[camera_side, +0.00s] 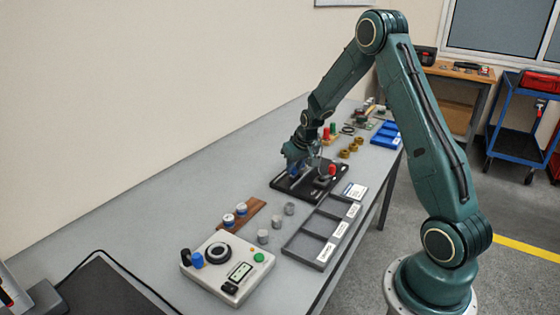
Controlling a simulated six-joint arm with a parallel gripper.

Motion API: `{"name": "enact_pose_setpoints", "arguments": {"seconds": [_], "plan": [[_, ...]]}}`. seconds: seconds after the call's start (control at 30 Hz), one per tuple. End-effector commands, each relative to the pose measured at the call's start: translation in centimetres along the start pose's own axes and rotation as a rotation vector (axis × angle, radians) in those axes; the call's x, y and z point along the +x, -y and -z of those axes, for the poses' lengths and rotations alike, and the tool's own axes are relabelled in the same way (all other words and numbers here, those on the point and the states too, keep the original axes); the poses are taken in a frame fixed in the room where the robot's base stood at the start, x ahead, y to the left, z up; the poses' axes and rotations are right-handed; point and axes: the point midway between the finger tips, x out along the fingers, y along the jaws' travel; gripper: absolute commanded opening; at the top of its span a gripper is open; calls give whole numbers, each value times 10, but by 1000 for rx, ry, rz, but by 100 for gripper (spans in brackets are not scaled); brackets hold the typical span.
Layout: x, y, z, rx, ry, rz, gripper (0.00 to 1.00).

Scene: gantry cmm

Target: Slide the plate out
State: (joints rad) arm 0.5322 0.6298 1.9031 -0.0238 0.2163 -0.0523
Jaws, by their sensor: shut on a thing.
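A black base (299,194) stands on the grey bench in the middle of the side view. My gripper (296,172) is down over the left back of this base, shut on the plate. The fingers and the plate are too small and too hidden to make out clearly. I cannot tell how far the plate sits in or out of the machine.
A grey compartment tray (296,246) and a white card (355,190) lie right of the base. A control box (228,266), a wooden strip (241,214) and grey cylinders (263,237) stand in front. Brass pieces (344,153) and a blue tray (386,134) lie behind.

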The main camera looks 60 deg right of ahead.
Motion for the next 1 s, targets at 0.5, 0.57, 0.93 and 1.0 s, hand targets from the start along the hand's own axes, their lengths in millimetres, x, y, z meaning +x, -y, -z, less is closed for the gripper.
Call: {"name": "enact_pose_setpoints", "arguments": {"seconds": [0.5,0.57,0.93,1.0], "plan": [[-14,71,-32,-5,-1,4,2],[-15,76,-35,-3,-1,2,2],[-17,85,-39,-3,2,8,2],[-17,86,-40,-4,2,8,29]]}}
